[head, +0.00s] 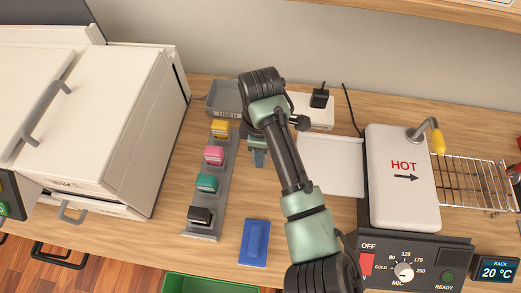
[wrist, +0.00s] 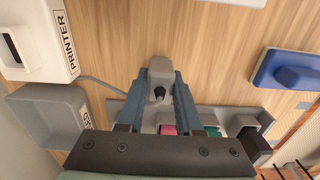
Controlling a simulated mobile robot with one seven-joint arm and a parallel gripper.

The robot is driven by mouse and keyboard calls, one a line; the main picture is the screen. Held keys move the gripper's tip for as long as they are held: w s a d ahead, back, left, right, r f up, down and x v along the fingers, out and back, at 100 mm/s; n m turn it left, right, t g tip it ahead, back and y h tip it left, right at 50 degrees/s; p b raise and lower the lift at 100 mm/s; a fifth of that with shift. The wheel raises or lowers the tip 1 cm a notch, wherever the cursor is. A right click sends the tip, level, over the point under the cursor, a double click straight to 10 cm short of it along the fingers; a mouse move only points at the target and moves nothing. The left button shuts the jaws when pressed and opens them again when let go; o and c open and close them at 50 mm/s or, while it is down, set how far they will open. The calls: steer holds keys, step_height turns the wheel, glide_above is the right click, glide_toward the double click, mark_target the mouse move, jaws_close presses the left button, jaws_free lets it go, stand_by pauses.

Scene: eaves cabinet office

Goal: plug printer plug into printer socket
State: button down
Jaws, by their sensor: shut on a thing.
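My gripper (wrist: 160,85) is shut on a grey printer plug (wrist: 160,68), with one blue finger on each side; a dark round spot shows on the plug. A grey cord (wrist: 104,87) shows left of the fingers. In the head view my gripper (head: 258,156) is over the counter between the cartridge rack and the white plate, and the arm largely hides the plug. The white socket box marked PRINTER (wrist: 38,40) is apart from the plug, up and left in the wrist view, with a dark rectangle at its edge. A white box (head: 299,104) behind my arm carries a black block.
A grey USED tray (head: 222,98) is beside the white box. The rack (head: 203,233) holds yellow, pink, teal and black cartridges. A blue block (head: 254,243) lies in front. A white plate (head: 330,165) and HOT machine (head: 403,205) stand right; a white cabinet-like unit (head: 95,120) stands left.

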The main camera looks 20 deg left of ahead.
steer(key=shift+f, duration=0.1)
steer(key=shift+f, duration=0.1)
steer(key=c, duration=0.6)
jaws_free()
steer(key=shift+f+b, duration=0.1)
steer(key=shift+b, duration=0.3)
steer(key=r+p, duration=0.3)
steer(key=r, duration=1)
steer(key=shift+s+r, duration=0.15)
steer(key=shift+s, duration=0.05)
